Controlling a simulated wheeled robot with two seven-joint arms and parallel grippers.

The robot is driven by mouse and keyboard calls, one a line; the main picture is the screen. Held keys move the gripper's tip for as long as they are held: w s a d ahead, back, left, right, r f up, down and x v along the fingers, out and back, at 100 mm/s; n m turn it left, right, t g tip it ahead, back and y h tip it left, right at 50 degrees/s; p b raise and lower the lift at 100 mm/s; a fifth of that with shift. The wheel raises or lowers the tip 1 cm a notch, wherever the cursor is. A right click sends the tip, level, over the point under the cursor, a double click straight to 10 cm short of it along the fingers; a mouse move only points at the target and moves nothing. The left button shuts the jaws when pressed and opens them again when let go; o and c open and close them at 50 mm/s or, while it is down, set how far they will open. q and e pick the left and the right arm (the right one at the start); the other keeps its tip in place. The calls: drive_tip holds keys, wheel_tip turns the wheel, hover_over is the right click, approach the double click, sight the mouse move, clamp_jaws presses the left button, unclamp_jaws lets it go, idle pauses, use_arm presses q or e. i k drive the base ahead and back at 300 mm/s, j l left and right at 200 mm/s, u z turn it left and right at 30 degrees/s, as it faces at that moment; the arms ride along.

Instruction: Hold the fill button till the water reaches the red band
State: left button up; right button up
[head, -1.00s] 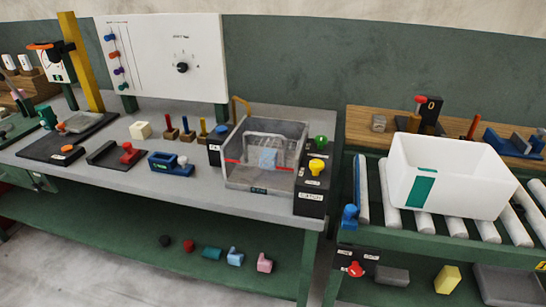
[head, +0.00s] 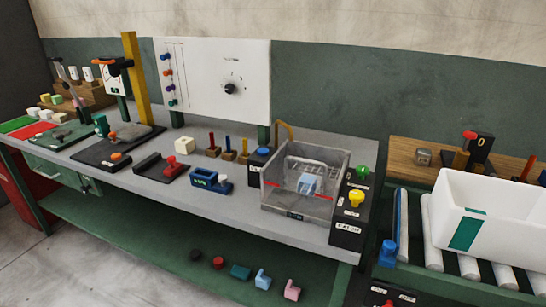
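A clear tank (head: 330,215) stands at the right end of the grey bench, with a red band (head: 283,188) across its front. A wire basket handle and a light blue block (head: 308,183) show inside it. I cannot make out a water level. A black box with a blue button (head: 264,152) stands at the tank's left; its small label is too small to read. A black box (head: 346,224) at its right carries a green button (head: 362,173) and a yellow knob (head: 356,197). Which one is the fill button I cannot tell for certain. Neither gripper is in view.
A white bin (head: 494,238) sits on the roller conveyor at the right. A blue stapler-like tool (head: 211,181), a red-knobbed block (head: 165,168) and a cream cube (head: 184,145) lie on the bench left of the tank. Small coloured pieces lie on the green lower shelf (head: 140,225).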

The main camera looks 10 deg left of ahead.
sight(261, 152)
drive_tip(key=j+z, duration=0.35)
drive_tip(key=k+j+z, duration=0.15)
drive_tip(key=j+z, duration=0.15)
drive_tip(key=j, duration=0.15)
drive_tip(key=k+j+z, duration=0.1)
drive_tip(key=j+z, duration=0.25)
